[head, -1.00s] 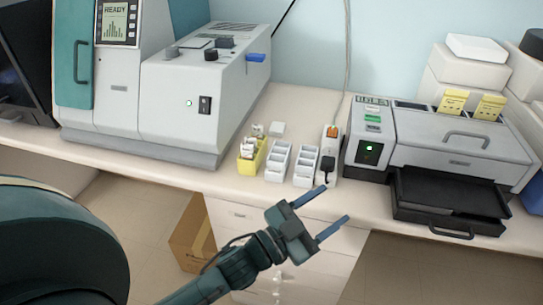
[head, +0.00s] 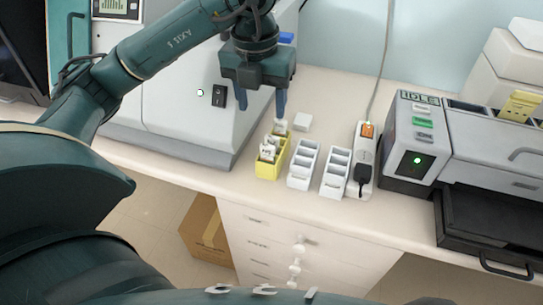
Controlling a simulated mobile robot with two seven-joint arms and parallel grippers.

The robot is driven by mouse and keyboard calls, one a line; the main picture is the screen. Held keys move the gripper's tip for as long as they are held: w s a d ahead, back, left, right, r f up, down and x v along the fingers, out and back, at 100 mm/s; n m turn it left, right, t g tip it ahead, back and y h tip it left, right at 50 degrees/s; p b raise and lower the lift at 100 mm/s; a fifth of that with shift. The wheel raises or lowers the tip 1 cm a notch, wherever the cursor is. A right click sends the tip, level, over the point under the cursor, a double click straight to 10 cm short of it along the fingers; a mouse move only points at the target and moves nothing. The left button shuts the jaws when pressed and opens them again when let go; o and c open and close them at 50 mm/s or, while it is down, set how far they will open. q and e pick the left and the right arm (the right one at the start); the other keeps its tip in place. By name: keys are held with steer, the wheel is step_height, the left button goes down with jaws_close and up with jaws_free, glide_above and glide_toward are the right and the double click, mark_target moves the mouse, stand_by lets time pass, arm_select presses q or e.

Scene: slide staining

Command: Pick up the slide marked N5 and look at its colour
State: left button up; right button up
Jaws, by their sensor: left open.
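A small yellow rack (head: 268,171) stands on the bench and holds a few white-labelled slides (head: 267,151). Another white-labelled piece (head: 281,127) shows at the rack's far end, just below my gripper's right finger. The labels are too small to read, so I cannot tell which slide is N5. My left gripper (head: 262,108) points down above and just behind the rack, its fingers apart with nothing visible between them. My right gripper is not in view.
Two white slotted racks (head: 303,166) (head: 337,174) stand right of the yellow one. A power strip (head: 362,160) with a black plug follows, then a grey machine (head: 412,140) with an open black tray (head: 490,222). A large grey instrument (head: 170,110) is at left.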

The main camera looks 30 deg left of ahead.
arm_select(q)
glide_above(267, 146)
steer(key=f, duration=0.7)
steer(key=shift+s+a, duration=0.2)
steer(key=shift+s, duration=0.1)
steer(key=shift+w+d+f+p, duration=0.15)
steer(key=shift+f+p, duration=0.1)
steer(key=shift+f, duration=1.1)
steer(key=shift+w+d+f+p, duration=0.15)
steer(key=shift+f+p, duration=0.1)
steer(key=shift+f, duration=1.1)
steer(key=c, duration=1.1)
